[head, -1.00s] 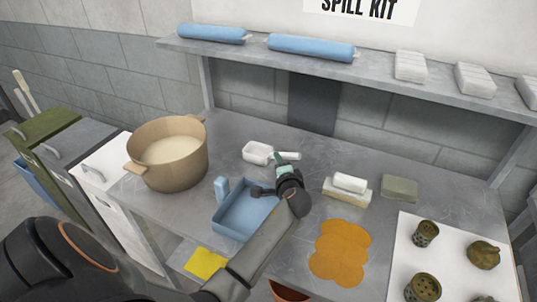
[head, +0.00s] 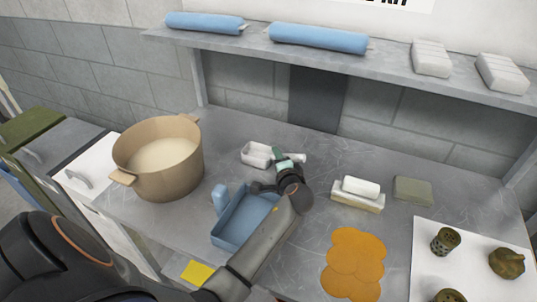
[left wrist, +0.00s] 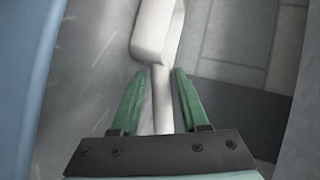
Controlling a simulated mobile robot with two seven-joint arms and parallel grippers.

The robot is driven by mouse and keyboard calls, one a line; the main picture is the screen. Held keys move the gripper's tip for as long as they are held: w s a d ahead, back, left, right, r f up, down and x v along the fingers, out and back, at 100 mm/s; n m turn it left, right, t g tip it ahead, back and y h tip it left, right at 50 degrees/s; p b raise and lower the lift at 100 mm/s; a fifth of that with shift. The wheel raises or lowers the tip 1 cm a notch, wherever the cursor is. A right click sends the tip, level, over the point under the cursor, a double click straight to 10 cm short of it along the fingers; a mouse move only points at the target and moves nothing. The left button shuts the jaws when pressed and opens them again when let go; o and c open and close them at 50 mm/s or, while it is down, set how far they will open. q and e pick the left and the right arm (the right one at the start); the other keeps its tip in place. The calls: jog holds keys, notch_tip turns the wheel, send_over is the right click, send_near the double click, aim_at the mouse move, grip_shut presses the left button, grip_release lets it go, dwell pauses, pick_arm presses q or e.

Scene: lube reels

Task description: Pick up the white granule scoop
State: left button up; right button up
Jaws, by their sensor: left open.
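The white granule scoop (head: 256,154) lies on the grey metal bench, behind the blue tray. Its bowl is to the left and its handle (head: 298,157) points right. My left gripper (head: 285,162) is over the handle and hides part of it. In the left wrist view, the green fingers of my left gripper (left wrist: 158,78) are open, one on each side of the handle. The scoop's bowl (left wrist: 156,30) shows beyond the fingertips. I cannot tell whether either finger touches the handle. My right gripper is not in view.
A blue tray (head: 234,232) sits under my forearm. A tan tub (head: 125,152) of pale granules stands left. A white bar on a block (head: 358,195), an olive block (head: 413,189) and an orange cloth (head: 354,262) lie right. A shelf (head: 385,58) spans the back.

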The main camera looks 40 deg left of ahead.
pick_arm(q)
jog(key=shift+c, duration=0.4)
grip_shut()
